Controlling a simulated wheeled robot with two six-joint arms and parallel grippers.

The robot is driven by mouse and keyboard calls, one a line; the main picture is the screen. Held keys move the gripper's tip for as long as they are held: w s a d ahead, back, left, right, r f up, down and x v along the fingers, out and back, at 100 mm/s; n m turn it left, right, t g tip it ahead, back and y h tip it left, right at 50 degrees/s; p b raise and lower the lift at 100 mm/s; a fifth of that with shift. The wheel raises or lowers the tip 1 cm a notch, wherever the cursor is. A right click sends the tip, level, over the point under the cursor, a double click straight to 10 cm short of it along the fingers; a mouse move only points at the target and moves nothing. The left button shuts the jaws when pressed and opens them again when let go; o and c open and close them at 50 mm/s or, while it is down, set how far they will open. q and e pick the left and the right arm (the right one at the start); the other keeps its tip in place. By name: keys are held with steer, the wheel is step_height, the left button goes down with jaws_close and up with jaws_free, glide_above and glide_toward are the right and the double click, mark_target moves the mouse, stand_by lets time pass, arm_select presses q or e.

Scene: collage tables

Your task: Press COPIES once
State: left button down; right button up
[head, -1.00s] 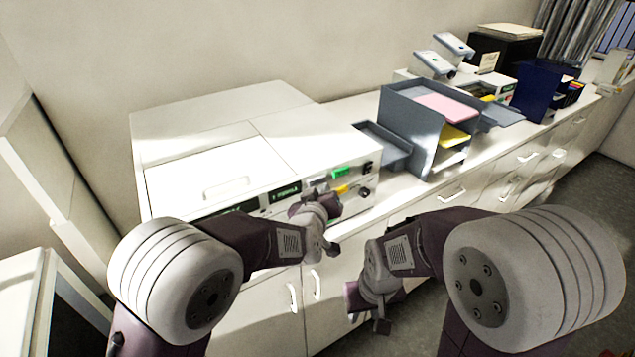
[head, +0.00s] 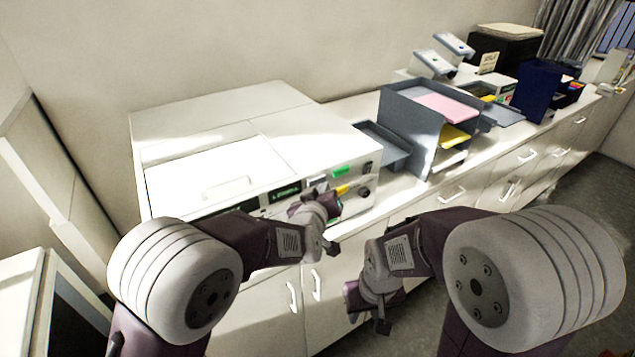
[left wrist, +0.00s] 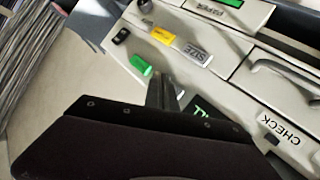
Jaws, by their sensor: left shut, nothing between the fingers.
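The white copier (head: 300,140) stands on the counter, with controls on its front panel. A green button (head: 341,171) and a yellow button (head: 342,189) show there. The left wrist view shows the green button (left wrist: 140,65), the yellow button (left wrist: 163,36) beside a grey SIZE label (left wrist: 195,54), and a CHECK label (left wrist: 282,130). I cannot read a COPIES label in either view. My left gripper (left wrist: 164,92) is shut and empty close to the panel, beside the green button; contact is unclear. My right gripper (head: 368,302) hangs before the cabinet doors, its fingers unclear.
A grey tray rack (head: 408,122) with pink and yellow paper stands right of the copier. Further right are a dark blue holder (head: 535,90) and a black box (head: 505,50). Cabinet doors with handles (head: 316,285) lie below the counter.

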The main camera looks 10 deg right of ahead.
arm_select(q)
steer(key=shift+w+a, duration=0.1)
steer(key=shift+w, duration=0.3)
steer(key=shift+w+a, duration=0.15)
steer(key=shift+w, duration=0.25)
stand_by(0.5)
stand_by(0.4)
steer(key=shift+s+d, duration=0.3)
steer(key=shift+s, duration=0.55)
steer(key=s, duration=0.1)
steer(key=s+d, duration=0.1)
steer(key=s, duration=0.2)
steer(key=shift+s+d+p, duration=0.35)
